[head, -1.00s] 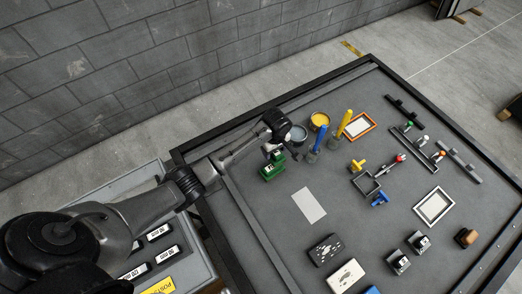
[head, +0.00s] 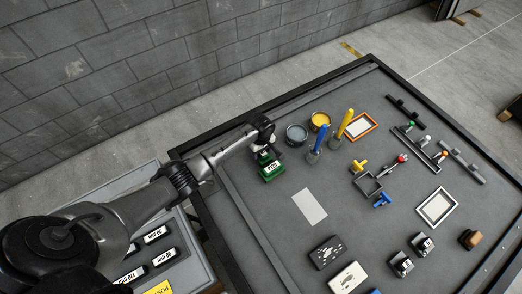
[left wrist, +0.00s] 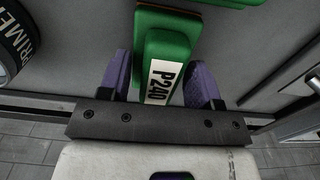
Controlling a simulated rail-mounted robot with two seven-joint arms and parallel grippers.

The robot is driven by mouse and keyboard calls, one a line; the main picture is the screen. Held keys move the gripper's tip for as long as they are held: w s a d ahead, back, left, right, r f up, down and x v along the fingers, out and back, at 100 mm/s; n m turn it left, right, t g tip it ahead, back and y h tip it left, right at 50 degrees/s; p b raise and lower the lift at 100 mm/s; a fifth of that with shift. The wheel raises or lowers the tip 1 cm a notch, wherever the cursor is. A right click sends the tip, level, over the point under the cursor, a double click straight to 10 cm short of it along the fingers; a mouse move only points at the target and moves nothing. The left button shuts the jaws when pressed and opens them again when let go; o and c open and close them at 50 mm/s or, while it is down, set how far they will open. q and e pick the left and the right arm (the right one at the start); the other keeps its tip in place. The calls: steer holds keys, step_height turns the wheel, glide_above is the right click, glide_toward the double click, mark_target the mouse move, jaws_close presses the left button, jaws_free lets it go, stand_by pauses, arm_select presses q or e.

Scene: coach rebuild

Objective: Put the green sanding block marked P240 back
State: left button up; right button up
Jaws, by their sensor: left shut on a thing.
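My left gripper (head: 264,147) is at the left rear part of the grey table. It is shut on the green sanding block (left wrist: 172,45), whose white label reads P240 in the left wrist view. The block sits between my two purple fingers (left wrist: 165,82). In the head view it is mostly hidden by the gripper. A second green block (head: 271,172) with a white label lies close in front of it; its label is too small to read surely. A green edge (left wrist: 232,2) shows at the top of the left wrist view. I cannot tell whether the held block touches the table.
A grey can (head: 297,134), a yellow can (head: 319,121) and blue and yellow-handled tools stand right of the gripper. A can marked PRIMER (left wrist: 14,45) is near in the left wrist view. A white sheet (head: 309,207) lies in front; bare tabletop surrounds it.

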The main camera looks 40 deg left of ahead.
stand_by(0.3)
arm_select(q)
steer(key=o, duration=0.9)
